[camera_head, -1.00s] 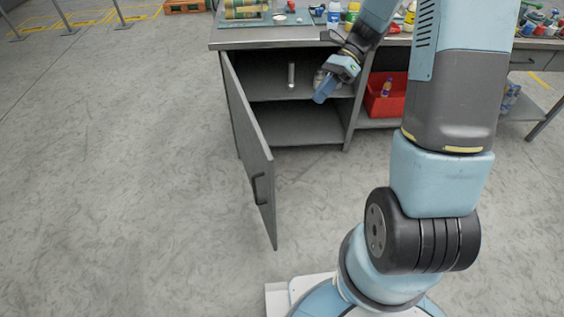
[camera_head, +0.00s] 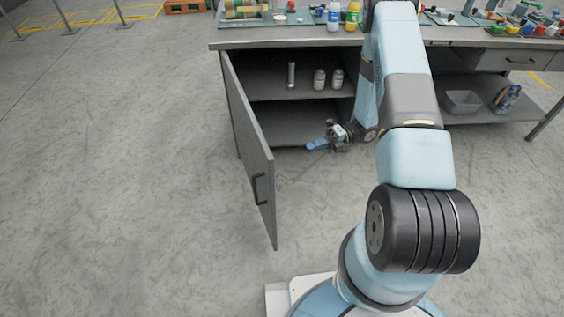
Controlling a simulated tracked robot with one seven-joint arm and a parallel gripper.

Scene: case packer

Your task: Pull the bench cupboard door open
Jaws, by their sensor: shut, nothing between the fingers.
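The bench cupboard door (camera_head: 248,150) is a grey panel hinged at the cupboard's left side. It stands wide open, swung out toward me, with its dark handle (camera_head: 259,188) near the free edge. The cupboard (camera_head: 285,92) is open to view, with a shelf inside. My gripper (camera_head: 316,145) is shut and empty, in front of the lower right part of the cupboard opening. Its blue fingers point left toward the door, with a clear gap between them and the panel.
On the cupboard shelf stand a metal cylinder (camera_head: 291,76) and two small bottles (camera_head: 319,79). The bench top (camera_head: 290,34) holds bottles and parts. A grey bin (camera_head: 462,101) sits on the lower shelf at right. The floor left of the door is clear.

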